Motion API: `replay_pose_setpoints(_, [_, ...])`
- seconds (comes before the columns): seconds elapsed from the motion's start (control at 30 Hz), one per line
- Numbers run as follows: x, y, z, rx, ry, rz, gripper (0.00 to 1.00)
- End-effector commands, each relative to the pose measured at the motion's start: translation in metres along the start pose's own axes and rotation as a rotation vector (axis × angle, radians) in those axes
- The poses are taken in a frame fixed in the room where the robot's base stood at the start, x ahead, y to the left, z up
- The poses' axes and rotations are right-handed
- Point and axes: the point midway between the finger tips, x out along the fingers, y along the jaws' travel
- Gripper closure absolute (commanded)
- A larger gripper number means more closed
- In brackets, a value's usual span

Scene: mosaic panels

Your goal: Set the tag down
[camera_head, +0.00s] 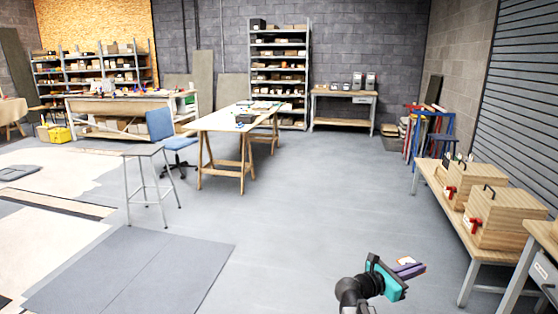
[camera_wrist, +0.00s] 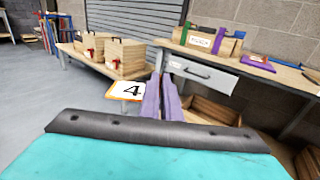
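The tag (camera_wrist: 127,90) is a small white plate with an orange border and a black "4". My gripper (camera_wrist: 163,80) has a teal body and two purple fingers close together. The tag sticks out to the left of the fingers, and its right edge is hidden behind the left finger. The fingers look shut on that edge, with the tag held up in the air. In the head view my gripper (camera_head: 410,268) is at the lower right, with the tag (camera_head: 405,261) partly visible at the fingers.
A low bench (camera_head: 430,172) with wooden boxes (camera_head: 508,218) with red handles stands at the right. A desk (camera_wrist: 230,62) with a drawer carries a labelled box (camera_wrist: 200,41) and a flat purple piece (camera_wrist: 258,62). Open grey floor (camera_head: 310,200) lies left of my gripper.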

Motion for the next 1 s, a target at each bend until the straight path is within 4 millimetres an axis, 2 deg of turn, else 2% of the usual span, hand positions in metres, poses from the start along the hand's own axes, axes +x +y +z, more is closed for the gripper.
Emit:
replay_pose_setpoints(0.2, [-0.046,0.033,-0.009,-0.004,0.000,0.081,1.00])
replay_pose_setpoints(0.5, [-0.111,0.069,-0.021,-0.010,0.000,0.185,1.00])
replay_pose_setpoints(0.8, [-0.179,0.096,-0.033,-0.015,0.000,0.286,1.00])
replay_pose_setpoints(1.0, [-0.221,0.106,-0.040,-0.018,-0.001,0.344,1.00])
